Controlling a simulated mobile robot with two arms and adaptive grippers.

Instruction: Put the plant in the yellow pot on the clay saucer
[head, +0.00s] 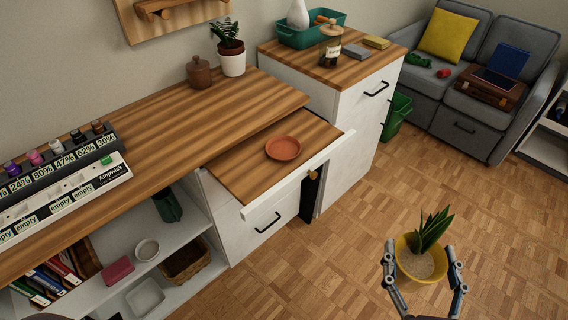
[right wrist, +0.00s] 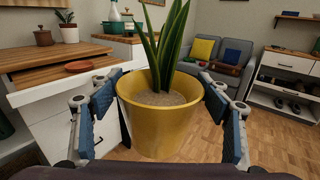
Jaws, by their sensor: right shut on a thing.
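A green spiky plant (head: 432,230) stands in a yellow pot (head: 408,246) at the lower right of the head view. My right gripper (head: 422,262) is shut on the yellow pot, with a finger on each side, and holds it upright above the wooden floor. The pot (right wrist: 160,118) fills the middle of the right wrist view. The clay saucer (head: 283,147) lies empty on the pulled-out wooden shelf of the desk, left of and beyond the gripper. The saucer (right wrist: 79,67) also shows at the left of the right wrist view. My left gripper is not seen.
The pulled-out shelf (head: 245,170) has bare wood around the saucer and a white front edge. On the desk behind stand a white-potted plant (head: 232,62) and a brown jar (head: 199,73). A white cabinet (head: 345,130) adjoins the shelf at right. Open floor lies below the pot.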

